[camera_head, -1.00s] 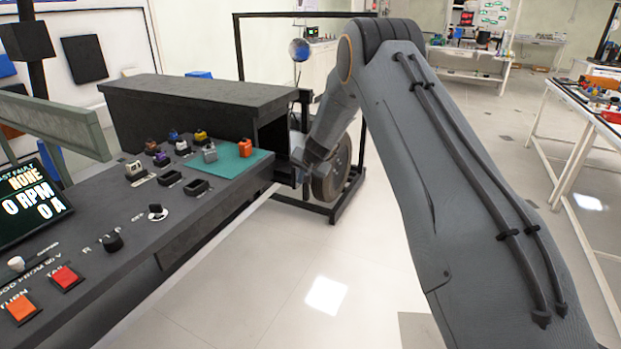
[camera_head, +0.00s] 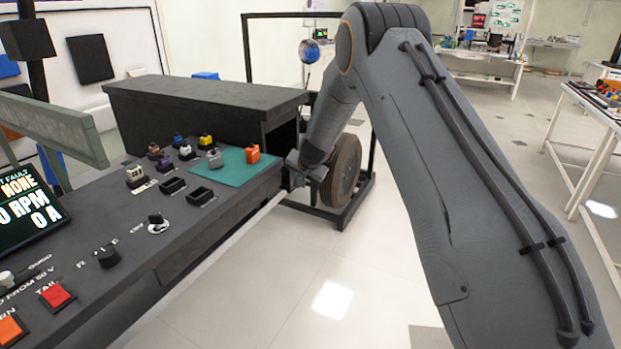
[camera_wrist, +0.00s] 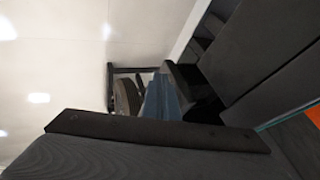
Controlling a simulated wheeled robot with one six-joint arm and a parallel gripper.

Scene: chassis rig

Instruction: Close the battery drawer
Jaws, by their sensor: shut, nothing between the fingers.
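My gripper (camera_head: 294,177) is at the right-hand end of the dark bench, low beside its corner, with its jaws shut and empty. The battery drawer cannot be picked out clearly in the head view, where my wrist covers that part of the bench end. In the wrist view, a dark box-like part with a blue piece (camera_wrist: 163,100) shows past a black bar, close to the bench side. I cannot tell whether this is the drawer, how far out it is, or whether my gripper touches it.
A long dark housing (camera_head: 200,99) stands on the bench (camera_head: 135,222). An orange block (camera_head: 252,154) sits on a teal mat (camera_head: 225,174) with small coloured parts nearby. A wheel (camera_head: 345,168) in a black frame stands behind my wrist. The floor in front is clear.

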